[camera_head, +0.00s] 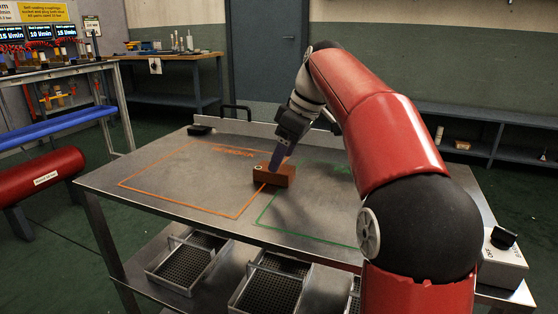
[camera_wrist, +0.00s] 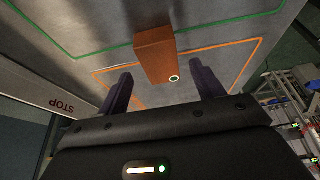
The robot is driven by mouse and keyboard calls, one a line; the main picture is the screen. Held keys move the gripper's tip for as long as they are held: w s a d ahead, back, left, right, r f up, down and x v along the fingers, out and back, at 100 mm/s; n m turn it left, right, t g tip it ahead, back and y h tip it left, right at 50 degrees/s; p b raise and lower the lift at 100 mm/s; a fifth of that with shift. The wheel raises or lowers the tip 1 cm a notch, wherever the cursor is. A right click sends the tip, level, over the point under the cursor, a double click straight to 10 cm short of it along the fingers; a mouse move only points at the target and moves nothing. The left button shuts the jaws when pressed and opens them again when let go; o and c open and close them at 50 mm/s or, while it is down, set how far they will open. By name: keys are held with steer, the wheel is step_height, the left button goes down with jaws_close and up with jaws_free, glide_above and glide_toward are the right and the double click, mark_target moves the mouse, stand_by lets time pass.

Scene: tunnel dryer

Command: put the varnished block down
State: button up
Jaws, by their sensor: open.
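The varnished block (camera_head: 283,179) is reddish brown with a pale round mark near one end. It appears to rest on the metal table (camera_head: 175,178), across the gap between the orange outline (camera_head: 207,208) and the green outline (camera_head: 300,236). My gripper (camera_head: 274,164) comes down over the block from behind. In the wrist view my gripper (camera_wrist: 160,72) is open, with a dark finger on each side of the block (camera_wrist: 153,50). Clear gaps show between the fingers and the block. The marked end lies nearest the gripper.
Both outlined areas look otherwise empty, though my arm hides part of the green one. A small black item (camera_head: 200,130) sits at the table's far left corner. A grey box (camera_head: 502,262) stands at the right. Wire trays (camera_head: 188,262) sit on the shelf below.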

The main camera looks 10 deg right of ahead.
steer(key=p+v, duration=0.2)
steer(key=v, duration=0.6)
steer(key=shift+r, duration=0.25)
steer(key=shift+s+d, duration=0.1)
steer(key=shift+s, duration=0.05)
